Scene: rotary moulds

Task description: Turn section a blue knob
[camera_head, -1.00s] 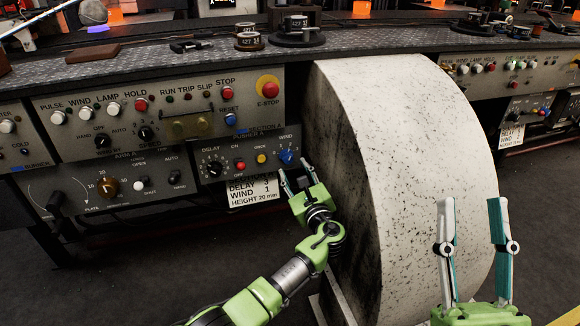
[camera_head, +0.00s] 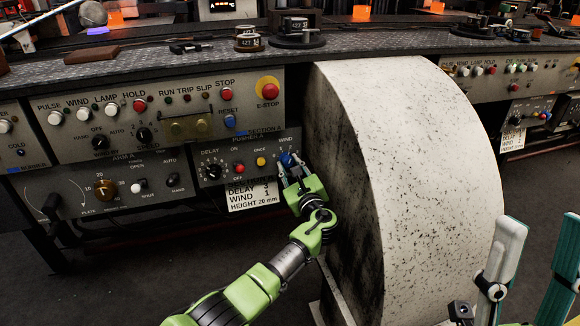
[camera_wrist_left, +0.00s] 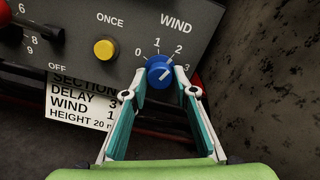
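The blue knob (camera_wrist_left: 159,72) sits under the WIND label on the section A panel; its white mark points up and right, towards the 2. In the head view the knob (camera_head: 287,158) is partly hidden by my left gripper (camera_head: 291,170). The left wrist view shows the left gripper (camera_wrist_left: 160,74) open, one fingertip on each side of the knob; narrow gaps seem to remain. My right gripper (camera_head: 537,266) is at the lower right, cut off by the frame, with its fingers apart and nothing between them.
A yellow button (camera_wrist_left: 104,49) is left of the knob. A white label (camera_head: 250,194) hangs below the panel and reads DELAY 3, WIND 1, HEIGHT 20 mm. A large speckled pale mould wheel (camera_head: 410,170) stands close to the right of the knob.

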